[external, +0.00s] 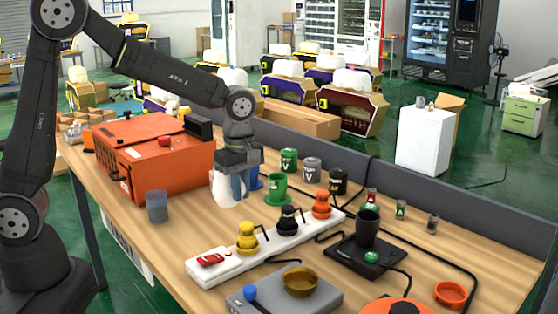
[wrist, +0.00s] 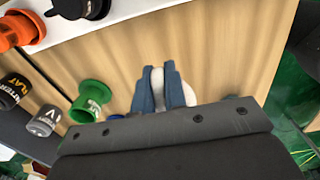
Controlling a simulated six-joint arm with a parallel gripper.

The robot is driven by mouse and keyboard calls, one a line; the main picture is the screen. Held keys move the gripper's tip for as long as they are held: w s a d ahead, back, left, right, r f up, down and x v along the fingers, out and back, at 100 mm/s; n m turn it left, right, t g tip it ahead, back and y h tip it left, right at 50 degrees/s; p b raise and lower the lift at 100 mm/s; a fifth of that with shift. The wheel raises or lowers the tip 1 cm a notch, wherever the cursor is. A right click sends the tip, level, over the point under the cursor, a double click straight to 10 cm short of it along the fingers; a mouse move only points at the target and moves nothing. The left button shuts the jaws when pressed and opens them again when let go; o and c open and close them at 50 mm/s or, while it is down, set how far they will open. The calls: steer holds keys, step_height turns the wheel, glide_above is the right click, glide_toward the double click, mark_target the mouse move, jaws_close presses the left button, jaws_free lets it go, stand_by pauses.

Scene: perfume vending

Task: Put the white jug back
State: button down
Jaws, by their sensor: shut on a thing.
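The white jug (external: 224,190) is upright near the middle of the table, in front of the orange box. My gripper (external: 238,184) points down at it, with its blue fingers closed on the jug's right side. In the wrist view the two fingers (wrist: 162,90) have a white part of the jug (wrist: 157,76) between them. Most of the jug is hidden there by the gripper body. I cannot tell whether its base touches the table.
The orange box (external: 155,165) stands behind left, with a grey cup (external: 156,207) in front. A green cup (external: 276,190) and a blue cup (external: 256,180) are close on the right. A white strip (external: 215,267) holds yellow, black and orange plugs. Bare wood lies between jug and strip.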

steer(key=w+f, duration=0.2)
steer(key=w, duration=0.1)
steer(key=shift+w+f, duration=0.1)
steer(key=shift+w, duration=0.05)
steer(key=shift+f, duration=1.85)
steer(key=shift+f, duration=0.15)
steer(key=c, duration=1.5)
jaws_free()
step_height(320, 180, up, 12)
steer(key=shift+r, duration=0.15)
